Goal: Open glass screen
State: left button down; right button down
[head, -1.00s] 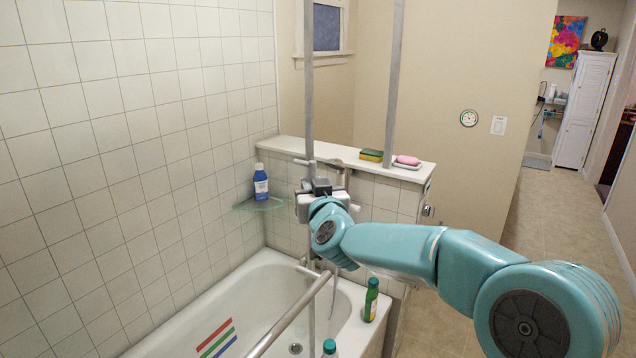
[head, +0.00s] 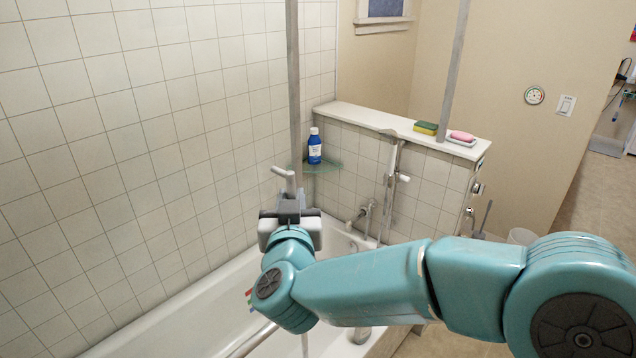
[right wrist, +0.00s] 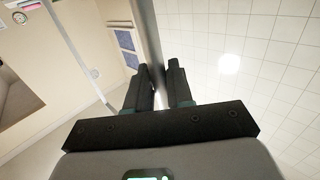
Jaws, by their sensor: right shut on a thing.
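The glass screen is clear, and its pane is hard to make out against the wall. Its grey upright edge post (head: 293,90) stands over the bathtub in the head view. A second grey post (head: 455,70) rises at the shelf. A pale handle (head: 285,177) shows on the edge post just above my right gripper (head: 290,210). My right gripper is shut on the screen at this handle, though its fingers hide the grip itself. In the right wrist view, the post (right wrist: 146,35) runs up past my fingers (right wrist: 161,88). My left gripper is out of view.
The bathtub (head: 130,335) runs along the tiled wall below. A half-wall shelf (head: 370,119) holds a sponge (head: 425,128) and pink soap (head: 461,135). A blue bottle (head: 314,147) stands on a corner shelf. A shower bar (head: 390,180) stands against the half wall.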

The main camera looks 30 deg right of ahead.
jog(key=a, duration=0.2)
jog(key=s+a, duration=0.1)
jog(key=shift+a+r, duration=0.15)
jog(key=shift+a, duration=0.2)
jog(key=shift+d, duration=0.1)
jog(key=c, duration=1.2)
grip_release()
jog(key=shift+o, duration=0.2)
jog(key=b+v, duration=0.3)
jog(key=v, duration=1.3)
jog(key=shift+w, duration=0.1)
